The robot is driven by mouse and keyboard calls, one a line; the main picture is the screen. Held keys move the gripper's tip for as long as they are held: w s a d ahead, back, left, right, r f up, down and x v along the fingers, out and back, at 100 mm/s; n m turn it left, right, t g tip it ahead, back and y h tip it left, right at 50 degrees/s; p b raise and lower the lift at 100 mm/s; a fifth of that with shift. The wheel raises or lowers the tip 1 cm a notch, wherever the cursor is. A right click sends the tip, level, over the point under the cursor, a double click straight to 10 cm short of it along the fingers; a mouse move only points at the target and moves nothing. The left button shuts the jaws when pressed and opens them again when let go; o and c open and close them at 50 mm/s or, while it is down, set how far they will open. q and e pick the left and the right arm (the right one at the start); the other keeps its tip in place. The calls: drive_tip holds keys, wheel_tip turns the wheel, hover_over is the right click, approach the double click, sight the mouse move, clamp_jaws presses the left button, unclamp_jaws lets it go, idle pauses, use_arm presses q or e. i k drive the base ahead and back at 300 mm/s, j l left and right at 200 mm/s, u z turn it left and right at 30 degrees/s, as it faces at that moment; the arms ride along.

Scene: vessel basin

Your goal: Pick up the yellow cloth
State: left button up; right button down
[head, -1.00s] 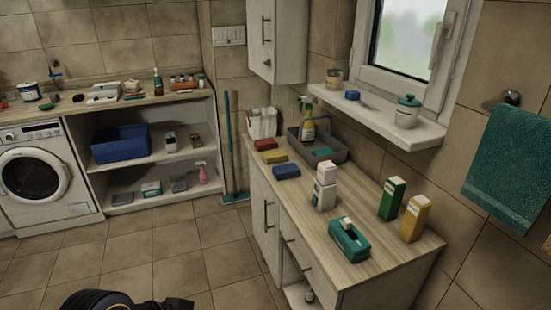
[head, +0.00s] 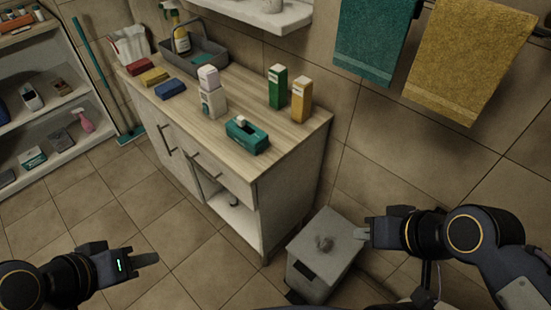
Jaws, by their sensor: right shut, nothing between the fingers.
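A small folded yellow cloth (head: 154,76) lies flat on the wooden counter (head: 290,132), between a red one (head: 140,66) and a blue one (head: 171,89). A large yellow towel (head: 470,65) also hangs on the wall at the upper right. My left gripper (head: 150,259) is low at the left, over the floor and well short of the counter; its finger gap cannot be made out. My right gripper (head: 362,233) is shut and empty, beside the grey bin at the lower right. Both grippers are far from the folded yellow cloth.
The counter also holds a grey basin (head: 208,58), white bottles (head: 212,95), a green carton (head: 277,88), a yellow carton (head: 301,98) and a teal box (head: 247,136). A grey lidded bin (head: 320,262) stands right of the cabinet. Floor (head: 110,210) at left is clear.

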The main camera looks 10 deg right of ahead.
sight(150, 78)
drive_tip(key=j+z, duration=0.1)
drive_tip(key=z, duration=0.75)
drive_tip(key=i+j+z, duration=0.1)
drive_tip(key=j+z, duration=0.6)
drive_tip(key=j, duration=0.2)
drive_tip(key=j+z, duration=0.3)
drive_tip(key=j, duration=0.2)
drive_tip(key=k+j, duration=0.1)
drive_tip(key=j, duration=0.35)
drive_tip(key=j+z, duration=0.1)
drive_tip(key=j, duration=0.35)
drive_tip(key=k+j, duration=0.15)
drive_tip(key=j, duration=0.3)
drive_tip(key=k+j+z, duration=0.1)
drive_tip(key=j, duration=0.35)
drive_tip(key=k+j, duration=0.15)
drive_tip(key=j, duration=0.3)
drive_tip(key=k+j+z, duration=0.1)
drive_tip(key=j, duration=0.35)
